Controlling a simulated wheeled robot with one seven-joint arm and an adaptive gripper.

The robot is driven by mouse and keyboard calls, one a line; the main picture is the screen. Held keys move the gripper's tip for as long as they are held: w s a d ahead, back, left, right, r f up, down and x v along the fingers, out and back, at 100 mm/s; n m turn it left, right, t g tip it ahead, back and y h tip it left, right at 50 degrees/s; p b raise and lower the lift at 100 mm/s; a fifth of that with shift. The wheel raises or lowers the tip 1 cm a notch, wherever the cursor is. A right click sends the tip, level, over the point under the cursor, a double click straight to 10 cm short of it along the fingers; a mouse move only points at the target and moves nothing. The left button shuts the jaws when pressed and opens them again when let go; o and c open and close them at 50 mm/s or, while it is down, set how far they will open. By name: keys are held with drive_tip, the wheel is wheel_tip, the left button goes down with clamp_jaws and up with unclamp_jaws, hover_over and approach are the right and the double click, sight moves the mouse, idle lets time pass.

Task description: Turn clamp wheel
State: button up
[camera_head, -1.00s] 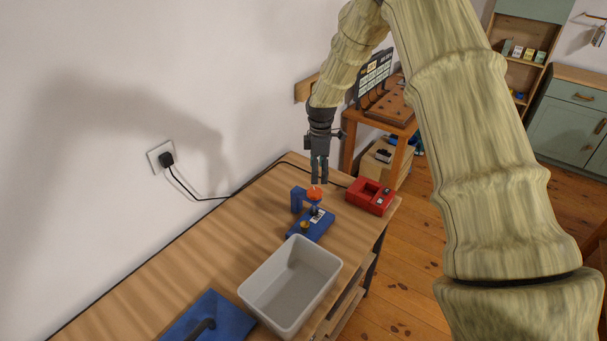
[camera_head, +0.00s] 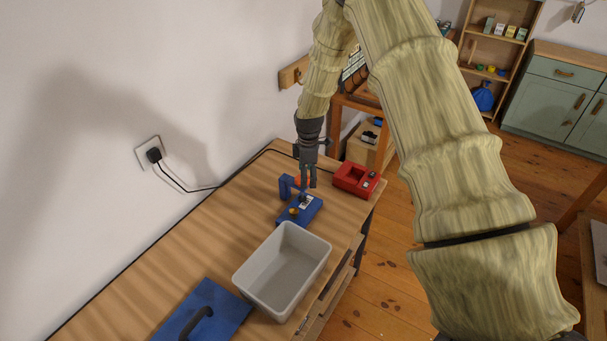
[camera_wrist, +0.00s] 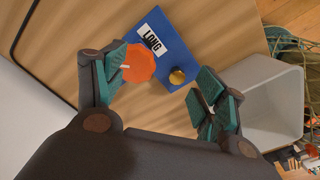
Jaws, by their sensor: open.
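The clamp is a blue fixture (camera_head: 308,213) on the wooden bench, with an orange-red clamp wheel (camera_head: 300,181) on top and a brass knob (camera_head: 293,211) on its base. In the wrist view the orange wheel (camera_wrist: 138,63) has a pale mark and lies beside the left finger; a "LONG" label (camera_wrist: 151,40) and the brass knob (camera_wrist: 177,77) show on the blue base (camera_wrist: 184,28). My gripper (camera_head: 308,184) points down over the clamp, partly covering the wheel. In the wrist view my gripper (camera_wrist: 160,92) is open, its fingers wide apart. I cannot tell whether the left finger touches the wheel.
A grey bin (camera_head: 255,282) stands in front of the clamp. A red device (camera_head: 352,180) sits to its right near the bench edge. A blue board with a black handle (camera_head: 222,308) lies at the near left. A black cable (camera_head: 203,190) runs along the wall.

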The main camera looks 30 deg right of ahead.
drive_tip(key=w+f+p, duration=0.1)
drive_tip(key=w+f, duration=0.3)
drive_tip(key=f, duration=0.1)
drive_tip(key=shift+w, duration=0.3)
drive_tip(key=shift+w+f, duration=0.2)
drive_tip(key=shift+w, duration=0.1)
drive_tip(key=shift+s+r, duration=0.35)
drive_tip(key=shift+s, duration=0.1)
drive_tip(key=shift+s+d+r, duration=0.1)
drive_tip(key=shift+s+r, duration=0.2)
drive_tip(key=shift+s, duration=0.2)
drive_tip(key=shift+s+r, duration=0.25)
drive_tip(key=shift+s, duration=0.2)
drive_tip(key=c, duration=0.9)
drive_tip(key=shift+f, duration=0.1)
drive_tip(key=shift+c, duration=0.5)
drive_tip(key=shift+w+a+f, duration=0.2)
drive_tip(key=shift+w+f, duration=0.2)
drive_tip(key=shift+w, duration=0.05)
drive_tip(key=shift+c, duration=0.2)
drive_tip(key=shift+d, duration=0.1)
